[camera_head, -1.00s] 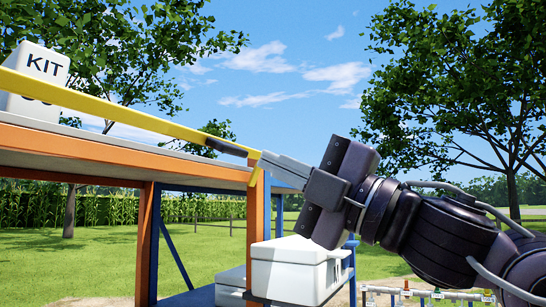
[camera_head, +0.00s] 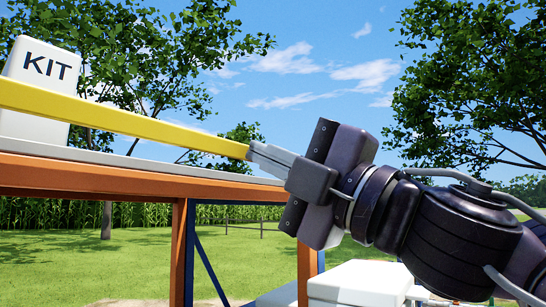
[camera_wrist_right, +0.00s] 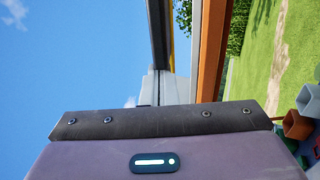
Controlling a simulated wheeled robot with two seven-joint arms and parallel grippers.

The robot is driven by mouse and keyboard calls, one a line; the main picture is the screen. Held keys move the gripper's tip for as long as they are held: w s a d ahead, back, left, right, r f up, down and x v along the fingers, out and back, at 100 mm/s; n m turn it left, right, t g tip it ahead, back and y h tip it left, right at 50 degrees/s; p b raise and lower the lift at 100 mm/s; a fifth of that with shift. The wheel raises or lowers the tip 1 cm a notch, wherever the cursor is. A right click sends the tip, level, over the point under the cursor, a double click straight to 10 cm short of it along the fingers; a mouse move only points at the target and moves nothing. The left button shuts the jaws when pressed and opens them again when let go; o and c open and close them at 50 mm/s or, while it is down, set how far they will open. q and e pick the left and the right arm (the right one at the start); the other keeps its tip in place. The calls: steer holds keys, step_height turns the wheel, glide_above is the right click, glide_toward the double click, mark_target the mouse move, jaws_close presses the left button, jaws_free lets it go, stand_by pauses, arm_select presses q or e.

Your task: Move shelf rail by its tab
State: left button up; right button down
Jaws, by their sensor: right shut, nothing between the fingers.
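The shelf rail is a long yellow bar (camera_head: 120,124). It runs from the left edge of the head view, sloping down to the right along the shelf front. My right gripper (camera_head: 256,152) is at its right end, fingers shut and pointing left. The fingertips overlap the rail end in the picture; I cannot tell whether they touch it. The tab is not distinguishable now. In the right wrist view the grey fingers (camera_wrist_right: 160,88) are together, with a thin yellow strip (camera_wrist_right: 171,50) beyond them. My left gripper is not in view.
An orange-framed shelf (camera_head: 120,178) with a pale top stands at left. A white KIT box (camera_head: 38,90) is on it, behind the rail. A white case (camera_head: 358,283) is low, beneath my right arm. Open grass lies behind.

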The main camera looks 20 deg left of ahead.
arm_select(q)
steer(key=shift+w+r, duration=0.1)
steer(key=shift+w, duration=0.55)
arm_select(e)
steer(key=shift+w+a+r, duration=0.25)
steer(key=shift+a+r, duration=0.4)
steer(key=shift+a, duration=0.05)
steer(key=shift+w+a+r, duration=0.25)
steer(key=shift+a+r, duration=0.35)
steer(key=shift+a, duration=0.1)
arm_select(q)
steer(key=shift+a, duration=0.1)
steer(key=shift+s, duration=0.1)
arm_select(e)
steer(key=shift+w, duration=0.1)
